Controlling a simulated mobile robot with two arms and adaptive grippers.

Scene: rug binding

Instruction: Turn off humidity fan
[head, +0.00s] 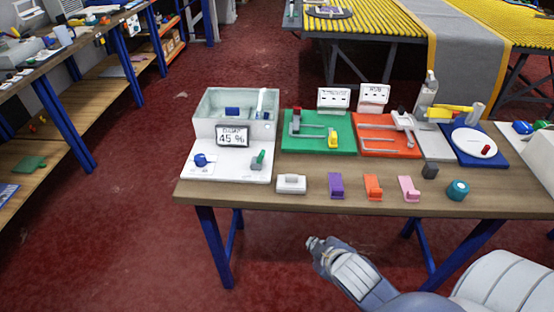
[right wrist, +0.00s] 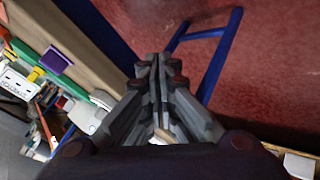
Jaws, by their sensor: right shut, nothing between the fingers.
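The humidity unit stands at the left end of the table, with a clear box (head: 207,128) on a white base (head: 228,172). Its display (head: 232,136) reads 45 %. A blue knob (head: 200,160) sits at the left of the base, and a grey switch-like part with a green lever (head: 259,157) at the right. I cannot tell which one works the fan, or whether it runs. My right gripper (head: 313,243) is shut and empty, in front of the table and apart from the unit. Its closed fingers (right wrist: 152,62) show in the right wrist view. My left gripper is out of view.
A white block (head: 291,184) and purple, orange and pink pieces (head: 409,189) line the front of the wooden table (head: 240,195). Green (head: 290,144) and orange boards (head: 372,148) stand right of the unit. Red floor (head: 130,220) is clear at left.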

